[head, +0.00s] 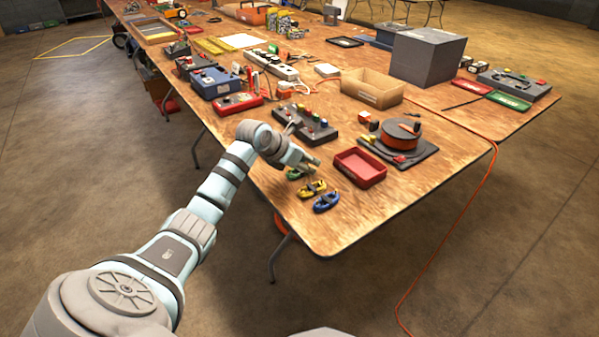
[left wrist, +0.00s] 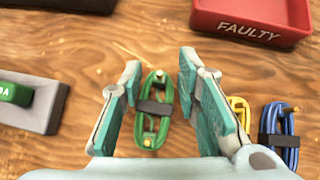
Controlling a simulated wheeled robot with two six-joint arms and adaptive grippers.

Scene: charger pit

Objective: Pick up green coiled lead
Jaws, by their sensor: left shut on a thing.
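The green coiled lead (left wrist: 153,122) has a dark band round its middle and lies between the fingers of my left gripper (left wrist: 160,72) in the left wrist view. My left gripper is shut on it, low over the wooden table. In the head view my left gripper (head: 309,165) is at the table's near edge, and only a bit of the green lead (head: 294,174) shows below it. A yellow coiled lead (head: 312,188) and a blue coiled lead (head: 326,202) lie just nearer on the table. My right gripper is in neither view.
A red tray (left wrist: 252,22) marked FAULTY stands close by, right of the gripper. A grey panel with coloured buttons (head: 305,125) lies just behind the gripper. An orange cable reel (head: 400,135) sits farther right. The table's near right corner is clear.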

